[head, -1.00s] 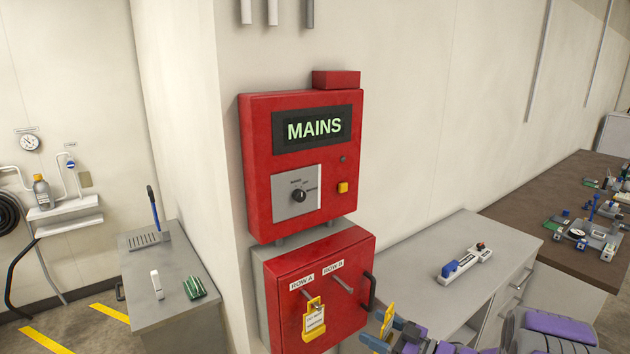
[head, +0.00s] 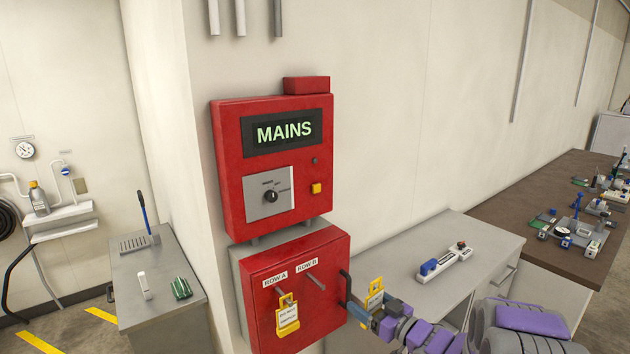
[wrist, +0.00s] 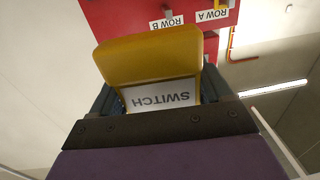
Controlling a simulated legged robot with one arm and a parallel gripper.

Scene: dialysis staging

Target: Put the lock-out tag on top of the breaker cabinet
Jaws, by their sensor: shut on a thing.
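My gripper (head: 371,311) is shut on a yellow lock-out tag (head: 375,300), just right of the lower red cabinet. In the wrist view the tag (wrist: 150,60) stands between the fingers, with a white label reading SWITCH upside down. The lower red cabinet (head: 325,262) has pegs marked ROW A and ROW B and a dark handle on its right. A second yellow tag (head: 288,315) hangs at the ROW A peg. A red MAINS box (head: 230,135) is mounted above, with a smaller red block (head: 306,85) on its top. Which red box is the breaker cabinet, I cannot tell.
A grey counter (head: 400,245) behind my gripper bears a white device with a blue part (head: 445,262). A brown bench (head: 520,195) with several small items is at the right. A grey side table (head: 165,270) stands left. The wall above the counter is clear.

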